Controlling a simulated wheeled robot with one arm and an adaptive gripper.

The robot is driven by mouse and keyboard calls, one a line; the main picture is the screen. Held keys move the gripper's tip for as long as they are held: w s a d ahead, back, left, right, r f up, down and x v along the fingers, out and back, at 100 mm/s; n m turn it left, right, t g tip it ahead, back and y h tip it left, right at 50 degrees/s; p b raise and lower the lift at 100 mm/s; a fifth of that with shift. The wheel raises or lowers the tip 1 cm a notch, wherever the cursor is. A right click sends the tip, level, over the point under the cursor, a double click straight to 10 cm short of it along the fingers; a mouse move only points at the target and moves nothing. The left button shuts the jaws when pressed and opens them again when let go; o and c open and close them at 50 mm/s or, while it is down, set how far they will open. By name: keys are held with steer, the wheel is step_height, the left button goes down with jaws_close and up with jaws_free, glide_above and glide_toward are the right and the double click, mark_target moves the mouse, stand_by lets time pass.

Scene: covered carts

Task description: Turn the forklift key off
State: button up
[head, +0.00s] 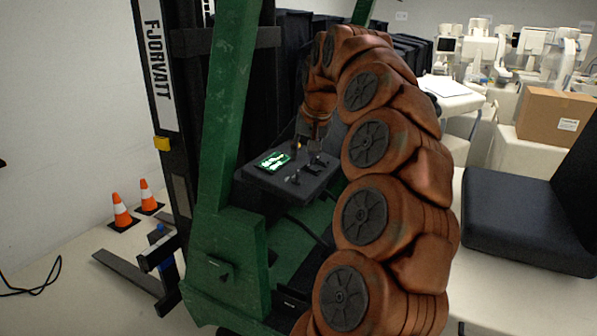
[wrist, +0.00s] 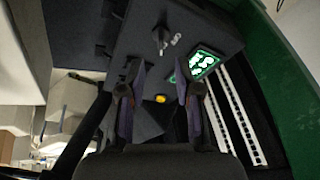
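The forklift's dark control panel (head: 265,181) is in the middle of the head view, with a lit green screen (head: 273,161). In the wrist view the screen (wrist: 203,64) is right of centre. A small dark key-like piece (wrist: 160,36) with a pale grey part beside it stands on the panel near the top of the wrist view. I cannot tell whether it is turned on or off. My gripper (wrist: 154,84) is open and empty, its two fingers apart. In the head view my gripper (head: 316,136) hangs above the panel's far side.
A yellow-orange knob (wrist: 160,98) shows between my fingers in the wrist view. Small dark levers (head: 318,161) stand on the panel's right. A green forklift post (head: 222,110) rises left of the panel. A black seat (head: 520,220) is at the right. Orange cones (head: 121,211) stand left.

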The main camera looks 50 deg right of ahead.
mark_target(298, 172)
steer(key=shift+p+x, duration=1.1)
steer(key=shift+x, duration=2.55)
jaws_close()
